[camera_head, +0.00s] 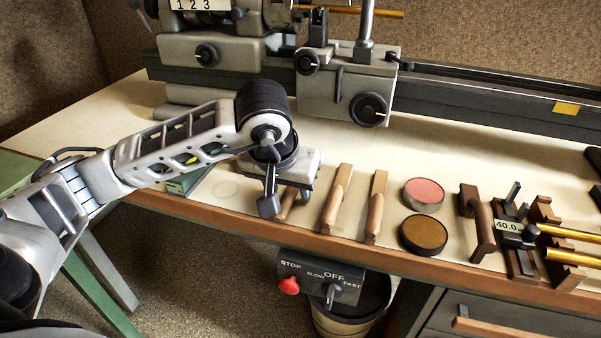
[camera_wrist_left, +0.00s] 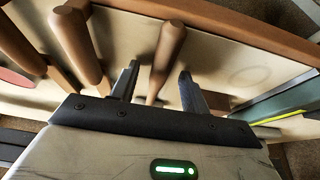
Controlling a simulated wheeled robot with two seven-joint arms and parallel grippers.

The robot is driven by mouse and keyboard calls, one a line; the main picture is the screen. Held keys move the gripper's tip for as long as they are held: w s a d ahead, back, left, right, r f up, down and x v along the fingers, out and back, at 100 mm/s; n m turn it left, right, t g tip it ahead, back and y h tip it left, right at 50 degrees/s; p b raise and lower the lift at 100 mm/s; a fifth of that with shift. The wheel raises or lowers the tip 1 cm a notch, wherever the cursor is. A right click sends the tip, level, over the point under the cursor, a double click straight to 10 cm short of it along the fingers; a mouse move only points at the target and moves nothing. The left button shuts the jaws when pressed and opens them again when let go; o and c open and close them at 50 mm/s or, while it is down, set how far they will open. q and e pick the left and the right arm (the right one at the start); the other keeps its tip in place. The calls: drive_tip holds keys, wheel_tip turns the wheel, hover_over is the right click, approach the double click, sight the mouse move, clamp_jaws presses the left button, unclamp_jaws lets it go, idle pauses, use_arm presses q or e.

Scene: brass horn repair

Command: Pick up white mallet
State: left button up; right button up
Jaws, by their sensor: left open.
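My left gripper (camera_head: 287,199) is over the front edge of the bench, pointing down, with its jaws open. In the left wrist view the open fingers (camera_wrist_left: 159,72) stand on either side of a round wooden handle (camera_wrist_left: 168,45), with a gap at each side. The handle's lower end is hidden behind the gripper body. In the head view only a little of this handle (camera_head: 286,208) shows beside the fingers. I see no white mallet head, so I cannot tell whether this handle is the mallet's. My right gripper is out of view.
Two more wooden-handled tools (camera_head: 336,200) (camera_head: 376,207) lie close to the right on the bench (camera_head: 120,118). Further right are a red tin (camera_head: 424,192), a brown tin (camera_head: 423,234) and a wooden rack (camera_head: 515,240) with brass rods. A lathe (camera_head: 350,95) stands behind.

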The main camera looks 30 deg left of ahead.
use_arm(q)
drive_tip(key=shift+f, duration=0.1)
drive_tip(key=shift+c, duration=0.4)
clamp_jaws()
drive_tip(key=shift+w, duration=0.1)
